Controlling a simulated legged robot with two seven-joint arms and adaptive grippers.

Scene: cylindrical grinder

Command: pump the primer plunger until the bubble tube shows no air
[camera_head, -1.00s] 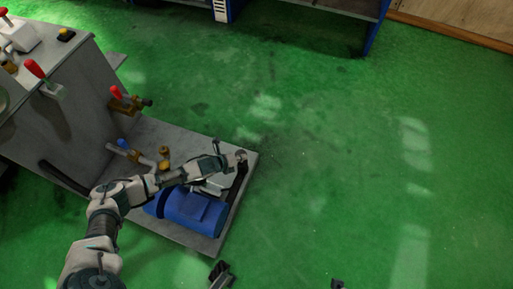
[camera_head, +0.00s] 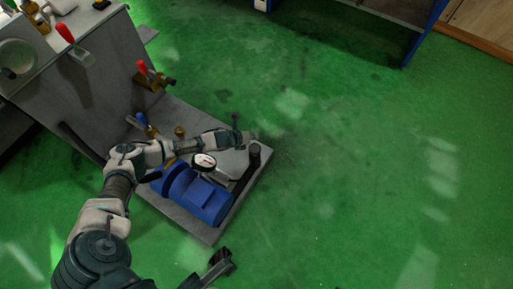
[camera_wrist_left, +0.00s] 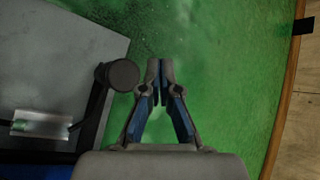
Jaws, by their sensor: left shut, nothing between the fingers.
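A black round-topped post, which looks like the primer plunger (camera_head: 254,150), stands at the right edge of the grey base plate. It also shows in the left wrist view (camera_wrist_left: 123,75), left of the fingertips. My left gripper (camera_head: 251,136) is shut and empty, just beyond the knob in the head view. In the left wrist view my left gripper (camera_wrist_left: 160,70) has its fingers together over green floor, apart from the knob. A dark gripper-like part (camera_head: 220,264) at the bottom of the head view may be my right gripper; its jaws are unclear.
A blue motor-like cylinder (camera_head: 205,198) and a white dial gauge (camera_head: 204,161) sit on the base plate (camera_head: 190,222). Green floor (camera_head: 350,180) is open at right.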

